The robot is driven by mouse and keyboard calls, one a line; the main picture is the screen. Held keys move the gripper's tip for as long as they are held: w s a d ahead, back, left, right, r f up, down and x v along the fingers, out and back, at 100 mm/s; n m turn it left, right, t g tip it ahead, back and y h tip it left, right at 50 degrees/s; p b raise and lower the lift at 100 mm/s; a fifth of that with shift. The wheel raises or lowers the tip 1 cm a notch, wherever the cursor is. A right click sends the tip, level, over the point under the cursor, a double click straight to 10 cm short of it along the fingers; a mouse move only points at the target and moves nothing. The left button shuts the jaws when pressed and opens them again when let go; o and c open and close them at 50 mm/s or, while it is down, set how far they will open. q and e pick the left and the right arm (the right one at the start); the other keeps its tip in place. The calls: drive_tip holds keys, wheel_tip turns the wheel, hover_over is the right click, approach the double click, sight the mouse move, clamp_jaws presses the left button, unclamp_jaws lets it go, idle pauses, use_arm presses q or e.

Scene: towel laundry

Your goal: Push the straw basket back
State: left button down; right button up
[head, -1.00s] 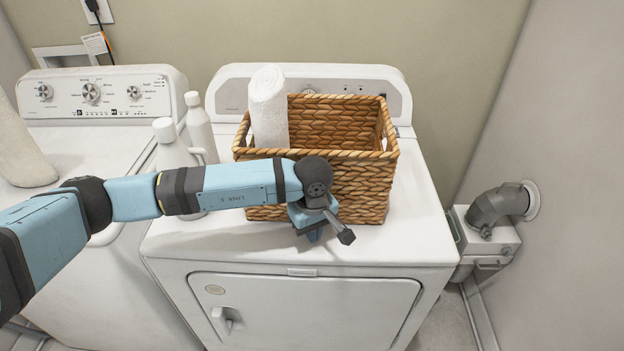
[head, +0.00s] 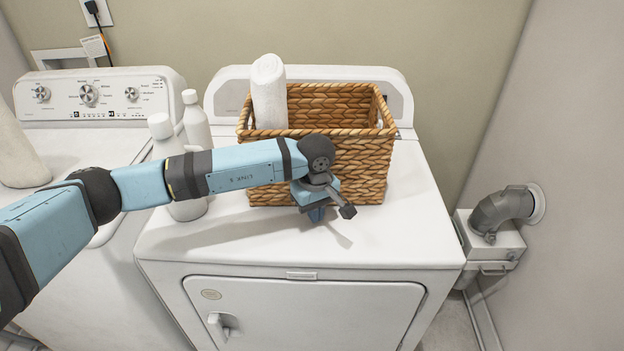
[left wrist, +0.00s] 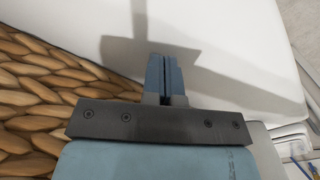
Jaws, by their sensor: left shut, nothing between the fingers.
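The brown woven straw basket (head: 358,165) stands upright on top of the white dryer (head: 400,235), near its back panel. A rolled white towel (head: 269,92) stands in the basket's left part. My left gripper (head: 316,213) is at the basket's front face, fingers pointing down, shut and empty. Whether it touches the basket is hard to tell. In the left wrist view the closed blue fingers (left wrist: 163,72) are over the white dryer top, with the basket's weave (left wrist: 45,95) close on the left. My left forearm hides part of the basket's front left. My right gripper is not in view.
Two white bottles (head: 197,125) (head: 165,140) stand left of the basket, close to my left forearm. A grey vent pipe (head: 500,208) is at the right wall. The dryer's front right top is clear.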

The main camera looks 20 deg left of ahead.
use_arm(q)
drive_tip(key=shift+w+a+b, duration=0.2)
drive_tip(key=shift+w+b, duration=0.35)
drive_tip(key=shift+w, duration=0.35)
drive_tip(key=shift+w+a+b, duration=0.2)
drive_tip(key=shift+w+b, duration=0.3)
drive_tip(key=shift+w, duration=0.35)
drive_tip(key=shift+w+a+b, duration=0.25)
drive_tip(key=shift+w+b, duration=0.35)
drive_tip(key=shift+w, duration=0.4)
drive_tip(key=shift+w+a, duration=0.1)
drive_tip(key=shift+w, duration=0.3)
drive_tip(key=shift+s+d, duration=0.2)
drive_tip(key=shift+s, duration=0.55)
drive_tip(key=shift+s+d, duration=0.2)
drive_tip(key=shift+s, duration=0.6)
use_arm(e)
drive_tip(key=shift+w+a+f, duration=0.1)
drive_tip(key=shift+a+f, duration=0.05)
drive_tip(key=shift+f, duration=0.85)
use_arm(q)
drive_tip(key=shift+r+p, duration=0.75)
drive_tip(key=shift+r, duration=1.1)
wheel_tip(320, 180, up, 6)
drive_tip(key=p, duration=0.2)
drive_tip(key=shift+r, duration=0.15)
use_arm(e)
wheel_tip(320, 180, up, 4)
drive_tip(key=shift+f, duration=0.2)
